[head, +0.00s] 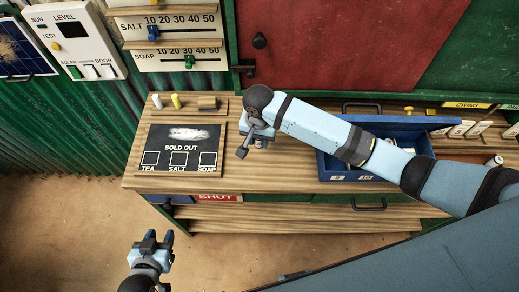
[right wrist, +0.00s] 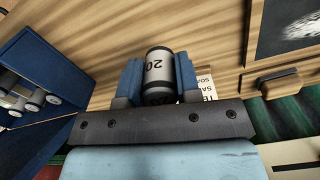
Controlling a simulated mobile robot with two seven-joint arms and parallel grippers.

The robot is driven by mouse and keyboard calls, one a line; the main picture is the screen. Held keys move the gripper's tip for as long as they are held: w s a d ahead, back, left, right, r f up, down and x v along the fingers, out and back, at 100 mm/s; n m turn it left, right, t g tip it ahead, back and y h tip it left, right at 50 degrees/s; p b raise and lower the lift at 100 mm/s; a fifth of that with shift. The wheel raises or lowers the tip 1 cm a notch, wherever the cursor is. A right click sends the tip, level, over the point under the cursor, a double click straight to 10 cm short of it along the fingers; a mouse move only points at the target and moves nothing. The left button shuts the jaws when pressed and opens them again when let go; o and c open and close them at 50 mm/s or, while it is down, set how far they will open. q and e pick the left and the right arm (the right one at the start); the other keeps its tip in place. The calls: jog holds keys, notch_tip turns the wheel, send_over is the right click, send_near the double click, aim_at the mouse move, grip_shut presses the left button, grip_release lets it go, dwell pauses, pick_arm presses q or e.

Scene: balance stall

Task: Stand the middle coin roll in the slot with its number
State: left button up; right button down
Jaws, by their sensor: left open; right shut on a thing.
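My right gripper (head: 252,144) is above the counter, between the sold-out board and the blue box. In the right wrist view it is shut on a grey coin roll (right wrist: 158,68) with dark ends and the number 20, which reads upside down there. In the head view I cannot make out the roll. The blue box (head: 332,167) stands to the right, partly hidden by my right arm, with small labels on its front. My left gripper (head: 152,240) is open and empty, low in front of the counter.
The sold-out board (head: 183,140) lies on the counter's left part, with chalk pieces (head: 175,100) and an eraser (head: 207,103) behind it. A small cylinder (head: 494,161) stands at the counter's right end. Bare wood (head: 285,160) shows between board and box.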

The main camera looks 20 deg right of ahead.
aim_at(259, 157)
jog(key=shift+f, duration=3.7)
jog(key=c, duration=0.8)
grip_release()
jog(key=shift+f, duration=0.15)
